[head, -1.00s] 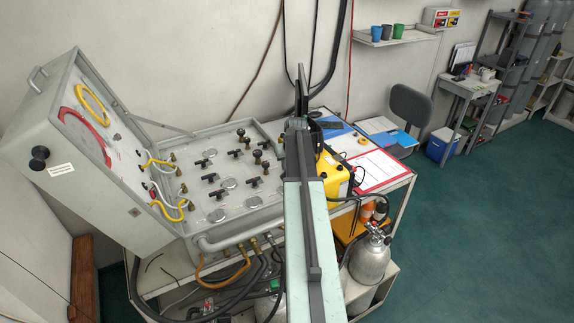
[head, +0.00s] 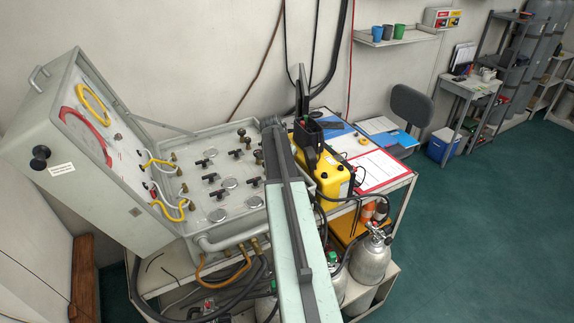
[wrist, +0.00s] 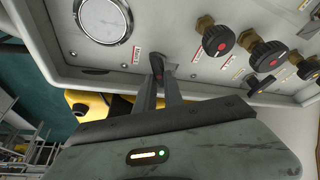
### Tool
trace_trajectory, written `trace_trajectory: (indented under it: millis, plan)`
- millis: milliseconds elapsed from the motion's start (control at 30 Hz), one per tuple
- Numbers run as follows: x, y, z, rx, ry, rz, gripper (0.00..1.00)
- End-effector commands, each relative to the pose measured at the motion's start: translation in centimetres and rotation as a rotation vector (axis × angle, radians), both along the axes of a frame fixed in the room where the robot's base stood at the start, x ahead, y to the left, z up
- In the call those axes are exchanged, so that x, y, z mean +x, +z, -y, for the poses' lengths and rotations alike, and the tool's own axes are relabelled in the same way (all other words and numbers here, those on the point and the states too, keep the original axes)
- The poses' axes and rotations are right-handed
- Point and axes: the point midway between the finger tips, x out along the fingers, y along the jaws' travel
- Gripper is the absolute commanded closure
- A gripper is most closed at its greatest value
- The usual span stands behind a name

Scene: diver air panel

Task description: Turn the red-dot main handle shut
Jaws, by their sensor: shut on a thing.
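The grey panel (head: 205,225) lies open with black handles, round gauges and brass-stemmed knobs. In the wrist view a black handle with a red mark (wrist: 157,64) stands near the panel's edge. My gripper (wrist: 160,84) is shut on this handle, with its two fingers close together at it. The fingers hide part of the handle, so its exact angle is hard to tell. In the head view my arm covers the panel's right side and hides the gripper's tips and the handle.
Red-dotted round knobs (wrist: 217,40) stand to the right of the held handle, and a gauge (wrist: 103,18) to its left. A yellow case (head: 325,180) is close right of the panel. The raised lid (head: 95,150) stands at left. Open floor (head: 470,230) lies right.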

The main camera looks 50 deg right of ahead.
Motion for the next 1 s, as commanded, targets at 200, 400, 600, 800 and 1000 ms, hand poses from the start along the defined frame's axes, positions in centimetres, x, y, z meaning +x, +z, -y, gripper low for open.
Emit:
trace_trajectory:
  millis: [200,400,600,800,1000]
  plan:
    - [0.45,0.03,0.02,0.000,-0.186,0.004,1.00]
    - [0.43,0.02,0.06,0.000,-0.330,0.004,1.00]
    - [0.42,0.02,0.06,0.000,-0.427,0.005,1.00]
    - [0.36,0.02,0.05,0.000,-0.478,0.004,1.00]
    - [0.34,0.02,0.05,0.000,-0.493,0.005,1.00]
